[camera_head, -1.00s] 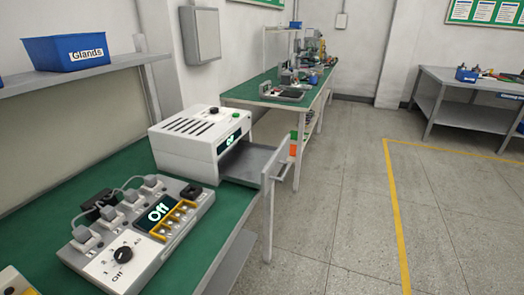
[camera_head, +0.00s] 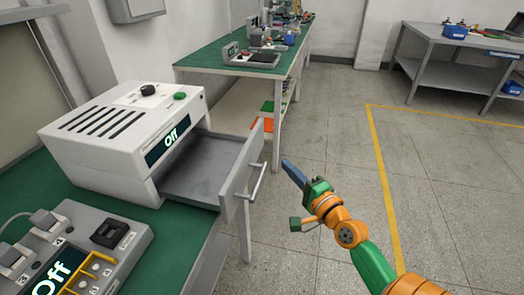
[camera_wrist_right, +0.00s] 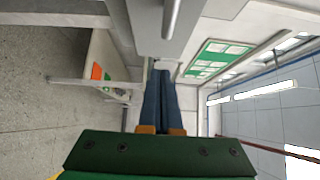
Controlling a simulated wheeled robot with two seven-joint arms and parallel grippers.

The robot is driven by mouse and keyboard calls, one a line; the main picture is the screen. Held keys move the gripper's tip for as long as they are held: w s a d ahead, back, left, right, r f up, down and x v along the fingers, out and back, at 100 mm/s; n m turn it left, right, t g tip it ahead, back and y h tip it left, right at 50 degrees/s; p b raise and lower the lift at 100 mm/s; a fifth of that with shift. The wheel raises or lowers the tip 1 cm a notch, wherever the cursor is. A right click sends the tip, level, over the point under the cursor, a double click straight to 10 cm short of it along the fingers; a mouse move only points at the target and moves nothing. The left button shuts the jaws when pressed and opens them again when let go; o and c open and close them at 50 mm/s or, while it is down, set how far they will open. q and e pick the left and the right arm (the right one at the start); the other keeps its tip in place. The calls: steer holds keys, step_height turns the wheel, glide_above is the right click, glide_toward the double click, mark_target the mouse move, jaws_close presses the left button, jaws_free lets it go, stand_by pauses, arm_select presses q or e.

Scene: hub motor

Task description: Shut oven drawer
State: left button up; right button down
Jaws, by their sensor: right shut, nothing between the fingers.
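The white oven (camera_head: 125,135) stands on the green bench, its display reading "Off". Its grey drawer (camera_head: 205,165) is pulled out to the right, with a front panel (camera_head: 243,168) and a bar handle (camera_head: 258,182). My right gripper (camera_head: 287,165) is right of the handle, apart from it in the head view, with nothing in it. In the right wrist view its blue fingers (camera_wrist_right: 160,95) are together, and the drawer handle (camera_wrist_right: 172,18) shows at the top, beyond the fingertips. My left gripper is not in view.
A grey control box (camera_head: 75,245) with a yellow-framed panel is on the bench in front of the oven. A second green bench (camera_head: 215,62) stands behind. The floor right of the drawer is clear, with a yellow line (camera_head: 385,190).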

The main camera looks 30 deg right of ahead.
steer(key=w, duration=0.2)
steer(key=w+a, duration=0.1)
steer(key=w, duration=0.2)
steer(key=w+p, duration=0.1)
steer(key=w, duration=0.1)
steer(key=shift+w+a, duration=0.2)
steer(key=shift+a, duration=0.05)
steer(key=shift+w+a+f, duration=0.1)
steer(key=shift+w+a, duration=0.2)
